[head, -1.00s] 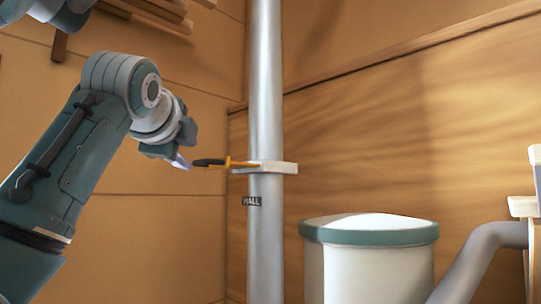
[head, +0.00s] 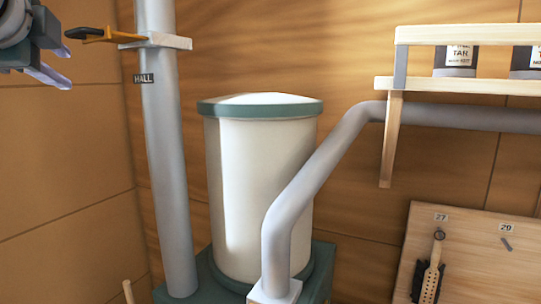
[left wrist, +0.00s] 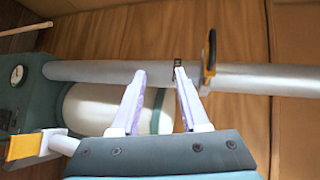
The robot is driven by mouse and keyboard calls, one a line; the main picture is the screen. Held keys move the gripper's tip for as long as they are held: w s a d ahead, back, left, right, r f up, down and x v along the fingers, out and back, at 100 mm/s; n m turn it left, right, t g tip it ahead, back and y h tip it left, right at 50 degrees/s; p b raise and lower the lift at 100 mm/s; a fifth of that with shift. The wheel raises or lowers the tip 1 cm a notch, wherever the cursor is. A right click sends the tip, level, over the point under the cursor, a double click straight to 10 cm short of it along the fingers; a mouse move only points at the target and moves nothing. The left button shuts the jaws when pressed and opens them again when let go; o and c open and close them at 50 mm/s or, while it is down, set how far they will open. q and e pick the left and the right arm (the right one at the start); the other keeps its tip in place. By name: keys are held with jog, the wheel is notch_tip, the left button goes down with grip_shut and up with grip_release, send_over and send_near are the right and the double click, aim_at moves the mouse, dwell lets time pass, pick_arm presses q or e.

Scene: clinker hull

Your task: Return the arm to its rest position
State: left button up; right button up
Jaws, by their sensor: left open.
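My left gripper (head: 67,68) is at the upper left edge of the head view, open and empty, its arm mostly cut off by the frame. Its two pale fingers also show spread apart in the left wrist view (left wrist: 159,73). A tool with an orange shank and a black end (head: 90,35) sits at a pale bracket (head: 160,42) on the grey vertical pipe (head: 168,150). The tool, apart from the fingers, also shows in the left wrist view (left wrist: 210,62). My right gripper is not in view.
A white drum (head: 262,190) with a green lid stands right of the pipe. A bent grey pipe (head: 300,200) passes in front of it. A wooden shelf (head: 455,84) with labelled cans and a tool board (head: 480,250) are at the right. A pressure gauge (left wrist: 17,74) shows in the left wrist view.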

pick_arm(q)
jog(key=s+d+f+n+g+h, duration=0.2)
jog(key=s+d+f+n+g, duration=0.15)
jog(key=s+f, duration=0.6)
jog(key=s+d+f+n+g+h, duration=0.2)
jog(key=s+d+f, duration=0.25)
jog(key=f, duration=0.95)
jog(key=s+d+f+n+g, duration=0.1)
jog(key=s+f+n, duration=0.1)
jog(key=s, duration=0.4)
jog(key=s+d+f+n+g+h, duration=0.1)
jog(key=s+d+f+n+g, duration=0.1)
jog(key=s, duration=0.4)
jog(key=s+d+f+n+g, duration=0.1)
jog(key=s+f+n, duration=0.1)
jog(key=s+f, duration=0.2)
jog(key=s, duration=0.3)
jog(key=shift+d+f+g+h, duration=0.3)
jog(key=shift+f+g, duration=0.05)
